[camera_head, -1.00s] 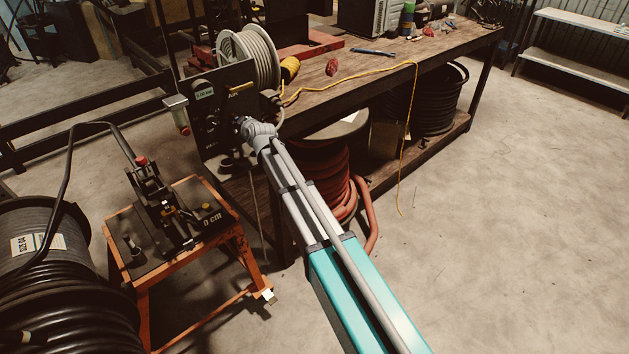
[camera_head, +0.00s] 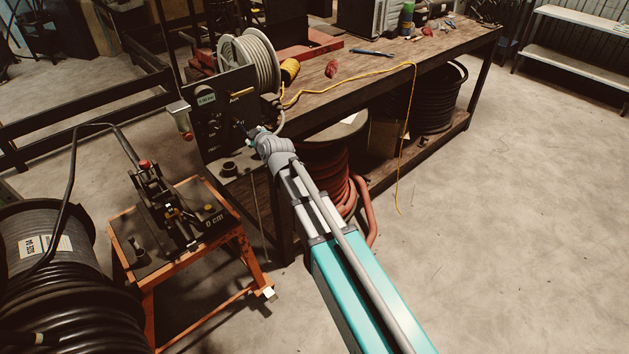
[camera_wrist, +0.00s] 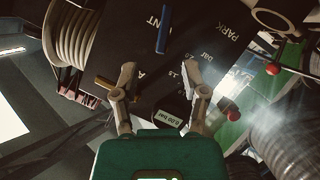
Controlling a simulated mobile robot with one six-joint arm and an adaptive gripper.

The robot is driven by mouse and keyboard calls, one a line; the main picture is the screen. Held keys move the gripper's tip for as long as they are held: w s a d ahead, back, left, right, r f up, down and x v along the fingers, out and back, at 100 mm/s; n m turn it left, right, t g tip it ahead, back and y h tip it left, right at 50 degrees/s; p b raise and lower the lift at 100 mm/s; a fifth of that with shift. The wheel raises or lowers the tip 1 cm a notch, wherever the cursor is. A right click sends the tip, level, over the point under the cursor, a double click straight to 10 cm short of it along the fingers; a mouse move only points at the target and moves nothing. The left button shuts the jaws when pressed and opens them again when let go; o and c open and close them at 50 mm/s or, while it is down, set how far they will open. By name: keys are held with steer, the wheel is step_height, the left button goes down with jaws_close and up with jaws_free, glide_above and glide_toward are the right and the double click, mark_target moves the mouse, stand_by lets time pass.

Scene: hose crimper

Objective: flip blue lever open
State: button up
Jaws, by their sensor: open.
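The black control panel (camera_head: 212,125) stands at the end of the workbench. In the wrist view the panel (camera_wrist: 130,40) appears upside down, with white lettering. The blue lever (camera_wrist: 163,30) sticks up on it near the top of the wrist view, beyond my fingertips and apart from them. I cannot make out the blue lever in the head view. My gripper (camera_wrist: 164,80) is open and empty, its two fingers spread in front of the panel.
A yellow lever (camera_wrist: 117,87) lies close to the left finger. A pressure display (camera_wrist: 168,117) reads about zero bar between the fingers. Red-knobbed handles (camera_wrist: 272,69) are on the right. A cable spool (camera_head: 249,62) stands behind the panel; the crimper stand (camera_head: 135,215) is left.

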steer(key=s+d+f+m+g+h, duration=0.2)
steer(key=s+d+f+m+g, duration=0.1)
steer(key=s+d, duration=0.3)
steer(key=s+d+f+m+g+h, duration=0.1)
steer(key=s+d+f, duration=0.4)
steer(key=d, duration=0.6)
steer(key=shift+s+d+f+m+g+h, duration=0.2)
steer(key=shift+s+f+m+g+h, duration=0.2)
steer(key=shift+s+m+g, duration=0.7)
steer(key=shift+w, duration=0.2)
steer(key=n+t+y, duration=0.4)
steer(key=t+y, duration=0.1)
glide_toward(244, 132)
steer(key=v, duration=0.3)
steer(key=shift+s+a+r+p, duration=0.1)
steer(key=shift+s+p, duration=0.15)
steer(key=shift+p, duration=0.05)
steer(key=shift+w, duration=0.15)
steer(key=b+x, duration=0.5)
steer(key=x, duration=0.8)
steer(key=shift+w+f, duration=0.2)
steer(key=shift+w, duration=0.1)
